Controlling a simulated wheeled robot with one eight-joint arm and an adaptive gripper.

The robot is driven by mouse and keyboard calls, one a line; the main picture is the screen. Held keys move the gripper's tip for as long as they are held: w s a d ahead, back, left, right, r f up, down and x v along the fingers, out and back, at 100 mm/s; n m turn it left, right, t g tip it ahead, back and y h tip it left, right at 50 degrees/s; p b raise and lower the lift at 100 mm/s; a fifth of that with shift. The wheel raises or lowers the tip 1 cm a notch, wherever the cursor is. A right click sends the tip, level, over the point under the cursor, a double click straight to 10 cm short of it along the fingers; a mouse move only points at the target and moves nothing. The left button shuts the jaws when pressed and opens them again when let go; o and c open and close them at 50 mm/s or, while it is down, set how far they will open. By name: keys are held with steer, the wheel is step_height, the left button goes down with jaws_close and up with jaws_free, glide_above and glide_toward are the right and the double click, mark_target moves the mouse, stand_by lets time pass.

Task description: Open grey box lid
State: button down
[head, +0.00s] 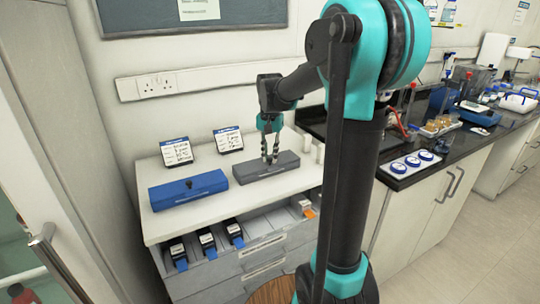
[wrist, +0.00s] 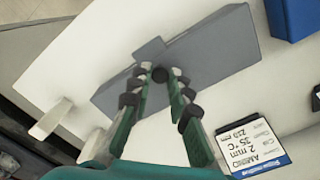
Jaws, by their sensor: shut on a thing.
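The grey box (head: 266,165) is long and low and lies on the white counter, with its lid down. In the wrist view the grey box (wrist: 210,58) runs diagonally across the picture, with a small tab on its far edge. My gripper (head: 270,160) points down over the middle of the lid.
Two label cards (head: 228,140) lean behind the boxes. An open drawer (head: 232,240) with several dark items sits below the counter top. A dark bench with lab items is at the right.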

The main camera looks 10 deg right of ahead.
steer(key=shift+w+a+r+g+h, duration=0.2)
steer(key=shift+w+r+g+h, duration=0.3)
steer(key=shift+g, duration=0.6)
steer(key=shift+w+a+r+g+h, duration=0.2)
steer(key=shift+w+r+g, duration=0.3)
steer(key=shift+w+g, duration=0.45)
steer(key=shift+s, duration=0.2)
steer(key=c, duration=1.4)
jaws_free()
steer(key=v, duration=1.2)
steer(key=shift+w, duration=0.1)
